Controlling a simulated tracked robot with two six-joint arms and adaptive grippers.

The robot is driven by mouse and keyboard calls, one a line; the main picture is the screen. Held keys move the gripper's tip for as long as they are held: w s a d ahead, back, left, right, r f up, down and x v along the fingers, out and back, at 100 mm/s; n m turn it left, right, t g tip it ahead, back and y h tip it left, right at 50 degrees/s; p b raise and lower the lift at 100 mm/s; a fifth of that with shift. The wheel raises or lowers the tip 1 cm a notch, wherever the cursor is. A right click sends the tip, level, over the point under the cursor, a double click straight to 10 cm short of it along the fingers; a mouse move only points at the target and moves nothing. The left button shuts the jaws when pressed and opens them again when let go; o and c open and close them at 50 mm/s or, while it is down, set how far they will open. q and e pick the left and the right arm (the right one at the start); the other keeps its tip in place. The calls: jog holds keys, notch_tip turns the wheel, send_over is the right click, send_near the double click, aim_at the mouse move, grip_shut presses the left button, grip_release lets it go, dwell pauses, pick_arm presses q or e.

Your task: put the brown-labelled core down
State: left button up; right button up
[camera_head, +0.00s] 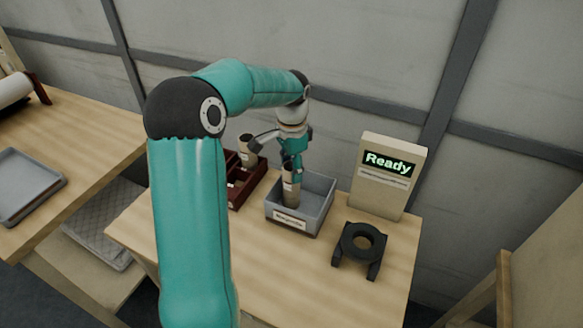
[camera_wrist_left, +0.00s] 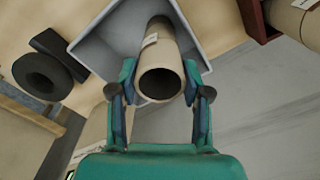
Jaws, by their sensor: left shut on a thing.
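My left gripper (camera_head: 291,164) is over the grey bin (camera_head: 312,226) on the wooden table. It is shut on a brown cardboard core (camera_head: 291,192), which stands roughly upright with its lower part inside the bin. In the left wrist view the core (camera_wrist_left: 160,62) lies between the fingers of the gripper (camera_wrist_left: 158,95), its open end towards the camera and a pale label on its side. The label's colour band is too small to tell. Whether the core touches the bin floor is hidden. My right gripper is not in view.
A dark red rack (camera_head: 244,190) with another core (camera_head: 248,158) stands left of the bin. A sign reading "Ready" (camera_head: 389,176) stands behind right, and a black ring holder (camera_head: 360,248) is right of the bin. The front of the table is clear. A grey tray (camera_head: 24,186) lies on the left table.

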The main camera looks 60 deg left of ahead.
pick_arm(q)
jog(key=shift+f, duration=0.3)
jog(key=o, duration=0.9)
jog(key=shift+c, duration=0.2)
notch_tip(320, 180, up, 13)
jog(key=shift+f+p, duration=0.2)
jog(key=shift+p, duration=0.1)
jog(key=shift+r, duration=0.1)
